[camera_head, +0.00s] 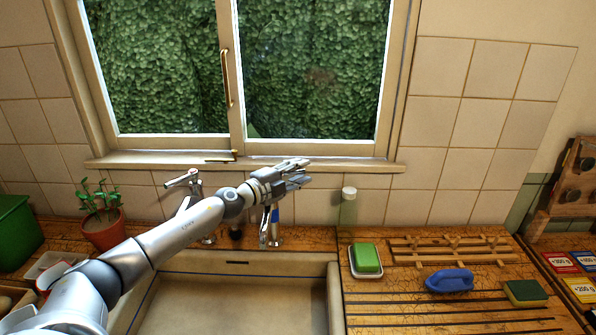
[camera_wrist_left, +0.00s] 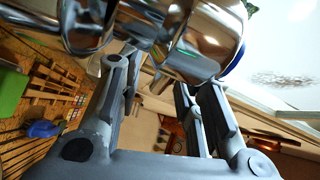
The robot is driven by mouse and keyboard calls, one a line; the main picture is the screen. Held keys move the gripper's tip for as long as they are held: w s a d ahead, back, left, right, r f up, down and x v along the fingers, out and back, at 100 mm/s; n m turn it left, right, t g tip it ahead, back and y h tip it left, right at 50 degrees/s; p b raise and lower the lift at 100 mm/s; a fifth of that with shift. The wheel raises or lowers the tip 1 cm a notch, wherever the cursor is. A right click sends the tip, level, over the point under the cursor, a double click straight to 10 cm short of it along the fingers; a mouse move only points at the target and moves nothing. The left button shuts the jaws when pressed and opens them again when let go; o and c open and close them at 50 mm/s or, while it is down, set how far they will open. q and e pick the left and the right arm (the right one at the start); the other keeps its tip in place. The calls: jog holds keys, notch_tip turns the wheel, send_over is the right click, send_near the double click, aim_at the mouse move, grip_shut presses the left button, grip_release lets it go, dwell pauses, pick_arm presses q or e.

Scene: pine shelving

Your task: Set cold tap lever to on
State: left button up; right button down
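The chrome cold tap (camera_head: 275,232), marked by a blue band, stands behind the sink (camera_head: 235,262). My left gripper (camera_head: 303,171) is above it in the head view and partly covers its upper part. In the left wrist view, the tap's shiny chrome body (camera_wrist_left: 200,38) is very close, at and just beyond the fingertips. A blue ring shows at its right edge. The left gripper's fingers (camera_wrist_left: 155,76) are spread apart, with nothing clearly held between them. I cannot tell whether they touch the tap, nor how the lever is set. My right gripper is not in view.
Another chrome tap (camera_head: 184,180) stands left, partly behind my arm. A potted plant (camera_head: 103,232) and green box (camera_head: 17,232) are farther left. Right of the sink are a greenish bottle (camera_head: 348,210), green soap (camera_head: 366,257), a blue brush (camera_head: 449,281) and a wooden rack (camera_head: 420,252).

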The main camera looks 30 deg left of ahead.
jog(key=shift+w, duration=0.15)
pick_arm(q)
grip_shut()
dwell(0.4)
